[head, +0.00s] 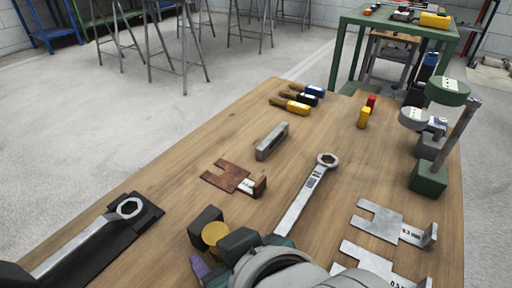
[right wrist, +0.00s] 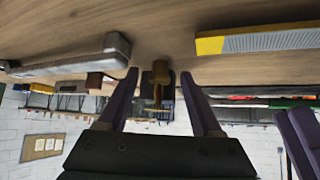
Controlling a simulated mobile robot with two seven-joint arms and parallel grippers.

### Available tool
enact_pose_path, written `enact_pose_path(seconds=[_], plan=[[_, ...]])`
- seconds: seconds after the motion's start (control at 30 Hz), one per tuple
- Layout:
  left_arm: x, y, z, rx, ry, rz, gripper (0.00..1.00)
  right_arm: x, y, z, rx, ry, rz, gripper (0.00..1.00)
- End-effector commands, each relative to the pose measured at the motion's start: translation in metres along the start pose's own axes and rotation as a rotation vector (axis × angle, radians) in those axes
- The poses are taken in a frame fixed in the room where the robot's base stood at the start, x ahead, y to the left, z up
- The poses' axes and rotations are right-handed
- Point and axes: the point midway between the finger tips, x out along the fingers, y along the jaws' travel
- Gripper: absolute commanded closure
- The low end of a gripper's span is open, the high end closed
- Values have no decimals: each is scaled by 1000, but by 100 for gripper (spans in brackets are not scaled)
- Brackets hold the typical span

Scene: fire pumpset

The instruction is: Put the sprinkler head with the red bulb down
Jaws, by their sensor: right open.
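The brass-coloured sprinkler head (head: 215,232) shows as a round top low in the head view. In the right wrist view the sprinkler head (right wrist: 158,78) is upright against the wooden table, between my right gripper's fingertips with a gap on each side. Its bulb colour is not clear. My right gripper (right wrist: 159,73) is open with its purple fingers either side of it, and it reaches in from the bottom of the head view. A dark block (head: 204,220) stands right beside the sprinkler head.
A brown notched plate (head: 227,176), a grey bar (head: 271,141) and metal plates (head: 388,222) lie around. Clear wood (head: 225,135) is left of the bar.

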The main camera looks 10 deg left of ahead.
Motion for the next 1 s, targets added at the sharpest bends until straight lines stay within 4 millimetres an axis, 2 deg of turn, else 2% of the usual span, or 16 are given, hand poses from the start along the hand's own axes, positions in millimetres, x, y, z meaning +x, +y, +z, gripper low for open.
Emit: enact_pose_path(seconds=[0.13, 0.7, 1.0], plan=[[-1, -1, 0, 3, 0, -3, 50, -1, 0, -1, 0, 0, 0, 35], [-1, -1, -1, 1, 1, -2, 50, -1, 0, 0, 0, -1, 0, 99], [-1, 1, -1, -6, 3, 4, 50, -1, 0, 0, 0, 0, 0, 100]])
